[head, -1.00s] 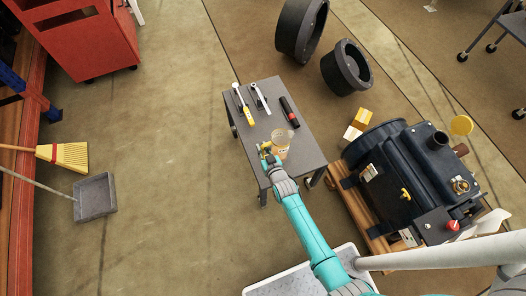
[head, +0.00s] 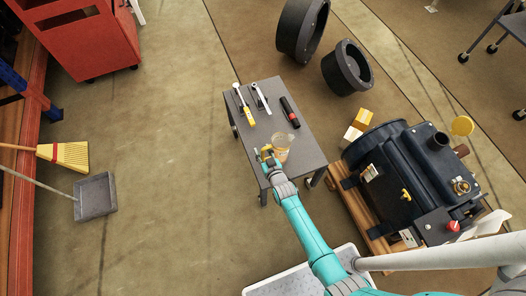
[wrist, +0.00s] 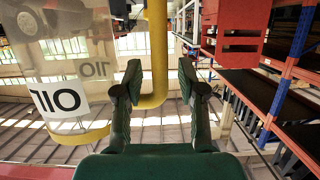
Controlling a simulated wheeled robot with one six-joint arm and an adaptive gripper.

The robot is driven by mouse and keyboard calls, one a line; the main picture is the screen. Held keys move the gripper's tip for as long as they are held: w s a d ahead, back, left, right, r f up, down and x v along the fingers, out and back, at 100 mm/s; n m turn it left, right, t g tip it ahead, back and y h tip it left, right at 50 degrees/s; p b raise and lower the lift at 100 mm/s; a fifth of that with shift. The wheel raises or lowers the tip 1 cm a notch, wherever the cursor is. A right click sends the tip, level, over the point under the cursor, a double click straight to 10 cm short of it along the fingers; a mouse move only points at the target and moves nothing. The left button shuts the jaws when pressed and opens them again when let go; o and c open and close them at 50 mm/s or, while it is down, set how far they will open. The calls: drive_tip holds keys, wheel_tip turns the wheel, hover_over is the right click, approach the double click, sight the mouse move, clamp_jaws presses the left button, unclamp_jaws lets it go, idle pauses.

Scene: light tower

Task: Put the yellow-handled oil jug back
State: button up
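The clear oil jug (head: 282,148) with amber contents stands on the grey cart (head: 302,162), near its lower-left edge. In the wrist view the jug's clear body (wrist: 60,70) fills the left side, its OIL label appearing upside down. Its yellow handle (wrist: 157,50) runs vertically ahead of my fingers. My gripper (head: 266,152) is at the jug's left, on the handle side. In the wrist view my gripper (wrist: 160,80) is open, with a finger on either side of the handle's line and gaps showing. I cannot tell how deep the handle sits between them.
Two tools (head: 245,107) (head: 261,98) and a black-and-red flashlight-like object (head: 290,112) lie on the cart's far half. A dark machine (head: 405,185) stands on a wooden pallet at right. Black flanged rings (head: 346,68) lie beyond.

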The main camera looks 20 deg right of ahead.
drive_tip(key=shift+f, duration=0.2)
drive_tip(key=v, duration=1)
drive_tip(key=shift+s+a, duration=0.2)
drive_tip(key=shift+s, duration=0.2)
drive_tip(key=w+r+v, duration=0.1)
drive_tip(key=r+v, duration=0.1)
drive_tip(key=v, duration=0.9)
drive_tip(key=r+v, duration=0.2)
drive_tip(key=v, duration=1)
drive_tip(key=s+r, duration=0.6)
drive_tip(key=r, duration=0.4)
drive_tip(key=s+r, duration=0.6)
drive_tip(key=r, duration=0.4)
drive_tip(key=shift+s+d, duration=0.2)
drive_tip(key=shift+d, duration=0.05)
